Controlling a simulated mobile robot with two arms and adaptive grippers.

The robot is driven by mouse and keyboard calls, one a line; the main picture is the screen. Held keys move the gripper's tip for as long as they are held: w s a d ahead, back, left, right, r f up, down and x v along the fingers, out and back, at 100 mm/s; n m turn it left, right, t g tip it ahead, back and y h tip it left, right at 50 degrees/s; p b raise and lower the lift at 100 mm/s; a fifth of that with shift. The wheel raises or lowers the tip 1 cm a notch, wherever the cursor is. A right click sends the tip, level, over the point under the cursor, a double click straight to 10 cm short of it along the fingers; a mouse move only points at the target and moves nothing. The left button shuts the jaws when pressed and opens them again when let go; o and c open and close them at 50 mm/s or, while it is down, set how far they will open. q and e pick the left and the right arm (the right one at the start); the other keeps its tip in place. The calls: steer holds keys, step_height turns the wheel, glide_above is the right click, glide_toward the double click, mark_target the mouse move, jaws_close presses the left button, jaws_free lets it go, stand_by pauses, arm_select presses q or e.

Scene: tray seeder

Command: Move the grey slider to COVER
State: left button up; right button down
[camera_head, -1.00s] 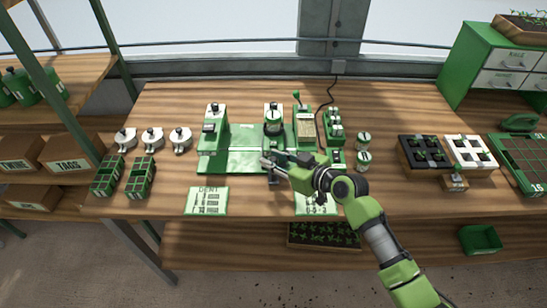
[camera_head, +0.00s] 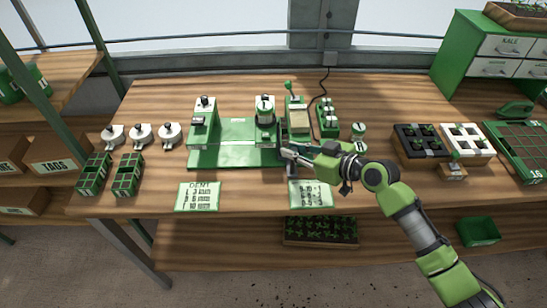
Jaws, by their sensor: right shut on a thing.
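The green seeder machine (camera_head: 237,156) stands in the middle of the bench, with a flat green bed between its upright blocks. My right gripper (camera_head: 287,152) is at the right part of the machine's front edge, its arm coming in from the lower right. It is shut on what appears to be the grey slider (camera_head: 283,163), a small dark grey piece mostly hidden by the fingers. The COVER label cannot be read, so I cannot tell the slider's exact position against it. My left gripper is not in view.
Two white cards, one lettered DENT (camera_head: 198,197) and another (camera_head: 311,194), lie in front of the machine. Round white-topped pieces (camera_head: 141,133) and green racks (camera_head: 126,174) stand left. Black (camera_head: 420,141) and white (camera_head: 467,139) trays stand right. A lever (camera_head: 288,87) rises behind the gripper.

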steer(key=d+b, duration=0.1)
steer(key=d, duration=0.1)
steer(key=shift+d, duration=0.4)
steer(key=c, duration=2.2)
jaws_free()
steer(key=shift+d, duration=0.2)
steer(key=v, duration=1.2)
